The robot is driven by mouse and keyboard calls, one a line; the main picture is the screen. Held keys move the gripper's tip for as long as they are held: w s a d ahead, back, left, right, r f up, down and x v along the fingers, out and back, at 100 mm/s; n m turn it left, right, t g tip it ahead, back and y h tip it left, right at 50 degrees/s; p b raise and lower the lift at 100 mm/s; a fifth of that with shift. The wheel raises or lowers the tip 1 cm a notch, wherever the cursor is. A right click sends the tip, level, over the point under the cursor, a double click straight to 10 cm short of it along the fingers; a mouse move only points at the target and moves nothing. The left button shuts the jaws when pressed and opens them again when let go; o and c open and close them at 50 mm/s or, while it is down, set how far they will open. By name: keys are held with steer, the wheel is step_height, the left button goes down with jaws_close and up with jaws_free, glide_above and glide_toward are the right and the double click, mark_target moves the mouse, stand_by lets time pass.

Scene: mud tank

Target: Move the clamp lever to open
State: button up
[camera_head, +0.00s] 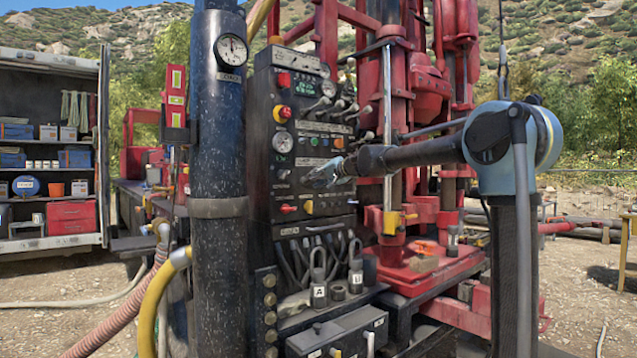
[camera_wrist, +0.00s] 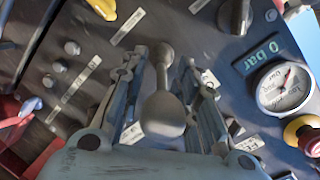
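In the wrist view a grey lever with a rounded knob (camera_wrist: 163,114) stands out from the control panel. My gripper (camera_wrist: 161,62) has one finger on each side of this lever, with visible gaps, so it is open around the lever and not shut on it. I cannot read its label, so I cannot tell for sure that it is the clamp lever. In the head view my gripper (camera_head: 323,173) is at the right side of the dark control panel (camera_head: 262,180), below the upper row of levers (camera_head: 340,104). My gripper hides the lever there.
A gauge (camera_wrist: 285,87), a "0 bar" display (camera_wrist: 259,53) and a red-and-yellow stop button (camera_wrist: 304,133) are to the lever's right. A black knob (camera_wrist: 234,16) is above right. A thick black column (camera_head: 218,130) stands left of the panel; the red drill mast (camera_head: 400,130) stands right.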

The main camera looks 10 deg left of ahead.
steer(key=shift+c, duration=0.5)
jaws_close()
steer(key=shift+f, duration=0.1)
